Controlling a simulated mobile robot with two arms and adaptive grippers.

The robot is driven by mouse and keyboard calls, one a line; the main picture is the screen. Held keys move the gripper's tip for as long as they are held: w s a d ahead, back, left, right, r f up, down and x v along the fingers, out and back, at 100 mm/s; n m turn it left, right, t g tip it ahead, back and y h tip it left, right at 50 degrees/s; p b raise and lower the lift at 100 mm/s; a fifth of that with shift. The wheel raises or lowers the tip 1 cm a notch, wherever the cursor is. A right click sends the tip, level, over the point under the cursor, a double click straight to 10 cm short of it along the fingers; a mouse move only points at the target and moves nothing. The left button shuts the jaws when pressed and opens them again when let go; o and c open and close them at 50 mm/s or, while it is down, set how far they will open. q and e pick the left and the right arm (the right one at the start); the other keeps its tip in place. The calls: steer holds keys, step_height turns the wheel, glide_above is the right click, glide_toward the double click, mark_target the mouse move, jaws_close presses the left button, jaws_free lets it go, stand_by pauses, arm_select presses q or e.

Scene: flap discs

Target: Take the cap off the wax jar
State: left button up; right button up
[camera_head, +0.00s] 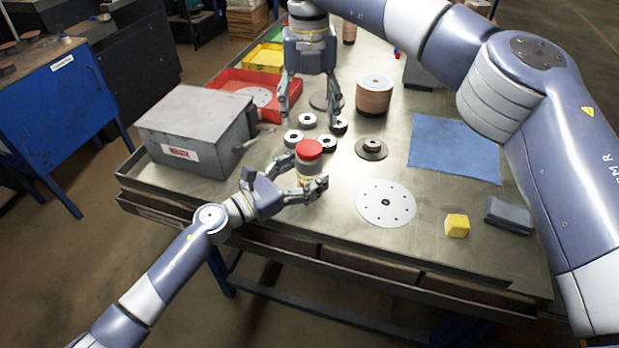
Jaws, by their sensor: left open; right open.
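The wax jar (309,173) is a small pale jar standing upright near the front middle of the metal-topped table. Its red cap (309,150) sits on top of it. My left gripper (306,175) is open, with its fingers on either side of the jar body; I cannot tell whether they touch it. My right gripper (309,115) is open and empty, pointing down above and behind the jar, with its fingers spread apart. The lower part of the jar is partly hidden by a left finger.
Several dark rings (293,138) lie just behind the jar. A grey metal box (197,130) stands to the left. A white perforated disc (386,205), yellow block (457,225) and blue cloth (455,148) lie to the right. A brown disc stack (374,97) and red bin (228,82) stand behind.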

mark_target(309, 147)
arm_select(q)
steer(key=shift+w+d, duration=0.1)
steer(key=shift+d, duration=0.05)
arm_select(e)
steer(key=shift+a, duration=0.1)
arm_select(q)
jaws_close()
arm_select(e)
steer(key=m, duration=2.2)
steer(key=shift+f+m, duration=0.3)
steer(key=shift+f, duration=0.05)
step_height(309, 147, down, 7)
steer(key=shift+f, duration=0.15)
